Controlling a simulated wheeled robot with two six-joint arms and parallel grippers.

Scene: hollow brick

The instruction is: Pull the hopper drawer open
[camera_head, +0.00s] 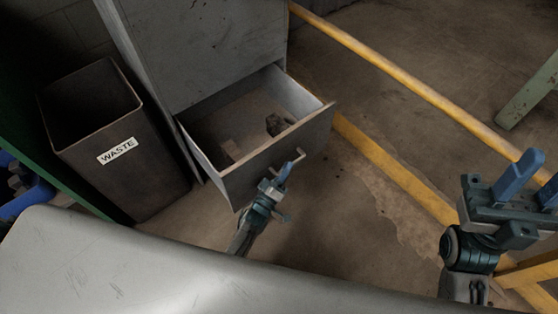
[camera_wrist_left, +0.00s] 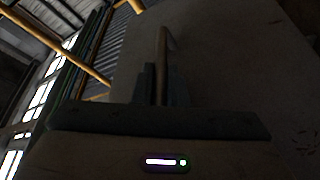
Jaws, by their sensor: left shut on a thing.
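The grey hopper drawer (camera_head: 272,155) stands pulled out of the grey cabinet (camera_head: 205,45), with its inside showing. A small bar handle (camera_head: 299,156) is on its front panel. My left gripper (camera_head: 282,176) is at the drawer front, shut on the handle. In the left wrist view the handle (camera_wrist_left: 162,48) rises from between the dark fingers of the left gripper (camera_wrist_left: 162,85). My right gripper (camera_head: 534,186) is at the right edge, its blue fingers apart with nothing between them, away from the drawer.
A dark lump (camera_head: 277,124) and a brownish block (camera_head: 229,151) lie in the drawer. A dark bin marked WASTE (camera_head: 150,185) stands left of the cabinet. Yellow bars (camera_head: 400,75) cross on the right. Bare floor (camera_head: 370,200) lies right of the drawer.

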